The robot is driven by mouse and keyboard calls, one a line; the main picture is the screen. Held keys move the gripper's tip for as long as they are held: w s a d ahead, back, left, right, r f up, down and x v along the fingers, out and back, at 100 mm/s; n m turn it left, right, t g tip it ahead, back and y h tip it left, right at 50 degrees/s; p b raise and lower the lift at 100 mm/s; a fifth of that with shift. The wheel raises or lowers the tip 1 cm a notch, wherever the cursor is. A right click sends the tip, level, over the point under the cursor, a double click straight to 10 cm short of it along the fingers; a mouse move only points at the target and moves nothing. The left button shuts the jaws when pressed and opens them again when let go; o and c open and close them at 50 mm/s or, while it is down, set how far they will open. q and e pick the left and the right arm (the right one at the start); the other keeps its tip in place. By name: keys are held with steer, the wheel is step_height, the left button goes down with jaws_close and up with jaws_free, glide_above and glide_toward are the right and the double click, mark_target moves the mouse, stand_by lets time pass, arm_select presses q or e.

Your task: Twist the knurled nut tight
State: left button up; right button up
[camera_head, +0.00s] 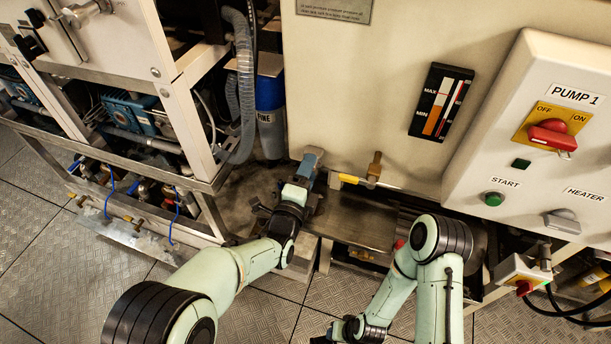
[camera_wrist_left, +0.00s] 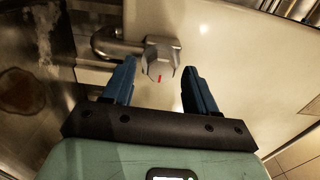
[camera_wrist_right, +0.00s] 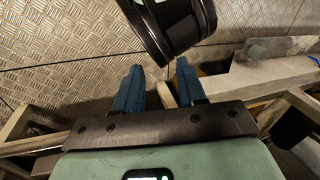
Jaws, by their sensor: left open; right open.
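The nut (camera_wrist_left: 158,65) is a grey metal knob with a red mark, on the end of a bent metal pipe (camera_wrist_left: 112,42) beside a cream panel in the left wrist view. My left gripper (camera_wrist_left: 158,84) is open, with one blue finger to either side of the nut and visible gaps. I cannot tell how far the fingertips reach along it. In the head view my left gripper (camera_head: 311,163) is at the panel's lower left corner and hides the nut. My right gripper (camera_wrist_right: 160,75) is open and empty, pointing down at floor and frame.
A yellow-handled valve (camera_head: 352,180) sticks out just right of my left gripper. The pump control box (camera_head: 530,130) is at the right. A frame with blue pumps (camera_head: 130,112) and a grey hose (camera_head: 243,85) stand at the left. Checkered floor (camera_head: 60,270) is open at the lower left.

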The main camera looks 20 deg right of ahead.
arm_select(q)
steer(key=p+v, duration=0.1)
steer(key=v, duration=1.2)
arm_select(e)
steer(key=shift+s+a+r, duration=0.45)
steer(key=shift+s+r, duration=0.2)
steer(key=shift+s, duration=0.2)
arm_select(q)
steer(key=shift+s+a, duration=0.15)
